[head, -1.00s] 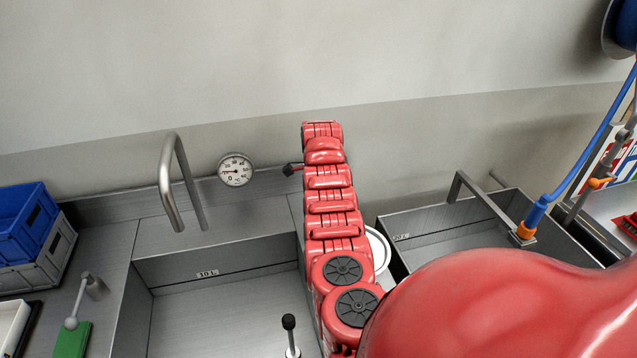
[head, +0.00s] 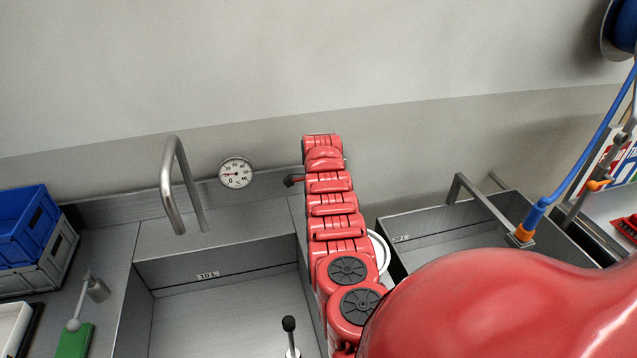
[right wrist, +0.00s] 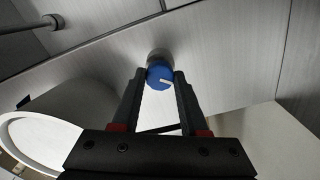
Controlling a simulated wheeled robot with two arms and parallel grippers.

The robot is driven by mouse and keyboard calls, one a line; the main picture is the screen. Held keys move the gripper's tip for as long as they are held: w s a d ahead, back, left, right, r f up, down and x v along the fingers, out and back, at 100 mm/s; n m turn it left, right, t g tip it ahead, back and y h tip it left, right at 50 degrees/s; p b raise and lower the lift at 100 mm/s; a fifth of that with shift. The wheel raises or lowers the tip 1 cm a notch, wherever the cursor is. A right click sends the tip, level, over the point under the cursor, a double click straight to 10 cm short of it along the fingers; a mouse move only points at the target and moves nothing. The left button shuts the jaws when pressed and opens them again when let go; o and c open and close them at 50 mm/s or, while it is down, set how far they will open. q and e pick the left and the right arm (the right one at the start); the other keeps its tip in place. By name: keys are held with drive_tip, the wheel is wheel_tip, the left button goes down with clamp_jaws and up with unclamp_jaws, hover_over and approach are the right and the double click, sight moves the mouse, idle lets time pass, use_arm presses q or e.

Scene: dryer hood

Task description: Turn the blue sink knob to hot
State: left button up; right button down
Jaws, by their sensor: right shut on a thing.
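The blue knob (right wrist: 160,76) with a white mark shows in the right wrist view, on a grey metal base against the sink's steel front. Its white mark points to the right in that view. My right gripper (right wrist: 160,82) is shut on the knob, one dark finger on each side of it. In the head view the knob and my right gripper are hidden behind my red arm. My left gripper is not in view.
A steel sink basin (head: 225,305) with a bent tap (head: 168,190) and a round gauge (head: 236,173) lies left of my arm. A second basin (head: 440,243) with a blue hose (head: 585,150) is at right. Blue and grey crates (head: 25,222) stand at far left.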

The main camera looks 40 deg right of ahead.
drive_tip(key=shift+f+n+b, duration=0.2)
drive_tip(key=shift+n+b, duration=0.3)
drive_tip(key=shift+b, duration=0.3)
drive_tip(key=n+b, duration=0.2)
drive_tip(key=b, duration=0.1)
drive_tip(key=shift+f+n+b, duration=0.1)
drive_tip(key=shift+n+b, duration=0.25)
drive_tip(key=shift+n, duration=0.05)
drive_tip(key=n+b, duration=0.2)
drive_tip(key=shift+n+b, duration=0.3)
drive_tip(key=shift+r+n+b, duration=0.25)
drive_tip(key=shift+n+b, duration=0.2)
drive_tip(key=shift+n, duration=0.15)
drive_tip(key=shift+c, duration=2.2)
unclamp_jaws()
